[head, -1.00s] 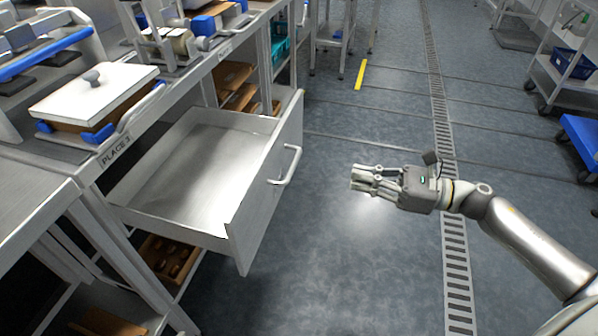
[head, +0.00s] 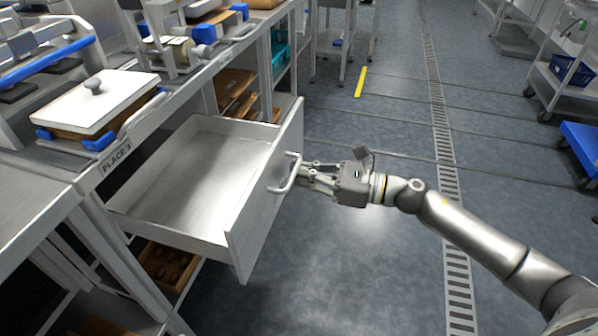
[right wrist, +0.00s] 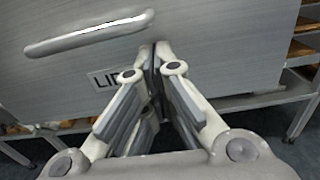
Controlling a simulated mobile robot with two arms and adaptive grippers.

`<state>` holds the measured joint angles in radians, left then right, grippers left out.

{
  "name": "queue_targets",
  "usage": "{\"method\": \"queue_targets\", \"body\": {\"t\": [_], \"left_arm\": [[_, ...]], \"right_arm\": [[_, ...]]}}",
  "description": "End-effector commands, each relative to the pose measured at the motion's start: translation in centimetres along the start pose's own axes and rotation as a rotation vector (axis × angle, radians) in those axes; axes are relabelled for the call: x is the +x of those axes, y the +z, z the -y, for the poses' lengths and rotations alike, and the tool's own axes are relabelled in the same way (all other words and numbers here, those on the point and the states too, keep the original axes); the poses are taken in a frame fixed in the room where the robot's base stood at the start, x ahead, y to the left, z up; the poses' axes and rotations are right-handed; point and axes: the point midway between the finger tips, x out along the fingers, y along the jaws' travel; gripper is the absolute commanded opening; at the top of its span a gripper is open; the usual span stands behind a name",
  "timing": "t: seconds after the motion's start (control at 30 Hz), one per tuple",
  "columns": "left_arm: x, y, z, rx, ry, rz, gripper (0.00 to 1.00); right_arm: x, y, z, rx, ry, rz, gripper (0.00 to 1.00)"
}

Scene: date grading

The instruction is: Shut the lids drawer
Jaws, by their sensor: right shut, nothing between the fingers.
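The lids drawer (head: 200,176) stands pulled out from under the bench at the left of the head view, and it looks empty inside. Its front panel (head: 262,205) carries a bar handle (head: 287,174). In the right wrist view the front fills the upper part, with the handle (right wrist: 90,34) at upper left and a partly hidden label (right wrist: 103,80) starting "LI". My right gripper (head: 304,170) is shut and empty, its fingertips at the drawer front beside the handle; I cannot tell whether they touch. In the wrist view its fingertips (right wrist: 158,55) meet below the handle. My left gripper is not in view.
A lidded box (head: 95,100) sits on the bench above the drawer. A lower shelf holds a brown tray (head: 170,265). Open floor (head: 340,265) lies right of the drawer. A cart (head: 565,75) stands at the far right.

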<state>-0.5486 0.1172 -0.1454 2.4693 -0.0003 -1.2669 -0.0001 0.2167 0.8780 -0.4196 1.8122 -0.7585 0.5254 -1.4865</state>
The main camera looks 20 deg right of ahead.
Motion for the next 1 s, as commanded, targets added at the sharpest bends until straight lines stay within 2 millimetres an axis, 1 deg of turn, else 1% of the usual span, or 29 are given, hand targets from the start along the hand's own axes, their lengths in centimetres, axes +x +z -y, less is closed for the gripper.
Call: {"method": "queue_targets", "body": {"t": [0.13,0.53,0.67,0.77,0.87,0.97,1.0], "left_arm": [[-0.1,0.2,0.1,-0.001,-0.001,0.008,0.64],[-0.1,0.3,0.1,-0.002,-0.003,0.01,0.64],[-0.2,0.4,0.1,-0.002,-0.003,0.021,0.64],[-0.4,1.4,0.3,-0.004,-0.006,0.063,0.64],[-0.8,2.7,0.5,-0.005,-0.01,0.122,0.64],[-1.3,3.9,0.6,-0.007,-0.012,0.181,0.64],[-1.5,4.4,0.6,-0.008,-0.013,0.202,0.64]], "right_arm": [[0.7,0.0,0.0,0.001,0.001,0.001,0.0],[0.9,0.0,0.0,0.001,0.0,0.0,0.0],[1.6,0.1,0.0,0.0,0.001,0.001,0.0],[2.9,0.2,0.0,-0.001,0.002,0.004,0.0],[5.0,0.4,0.0,-0.001,0.002,0.005,0.0],[7.9,0.4,-0.1,-0.001,0.004,0.006,0.0],[9.2,0.4,-0.1,0.0,0.004,0.006,0.0]]}}
